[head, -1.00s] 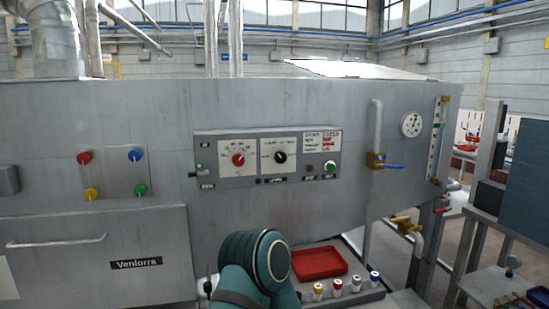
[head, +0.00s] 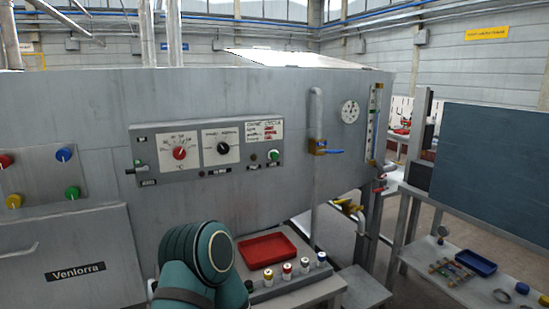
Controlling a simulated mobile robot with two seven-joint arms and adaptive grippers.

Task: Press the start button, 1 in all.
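A grey control box (head: 246,163) is on the front of the large metal machine. A round green button (head: 273,155) is at its right end, below a small card with red and dark print too small to read. The box also carries a red knob (head: 180,153) and a black knob (head: 223,148) on white dials. I cannot read a start label. A teal arm link of mine shows at the bottom, below the box and apart from the button. Neither gripper is in view.
A plate (head: 40,178) with red, blue, yellow and green knobs is at left. A valve with a blue handle (head: 332,151) is right of the box. A red tray (head: 266,247) and several small coloured-top bottles stand below. A side table (head: 440,289) is at right.

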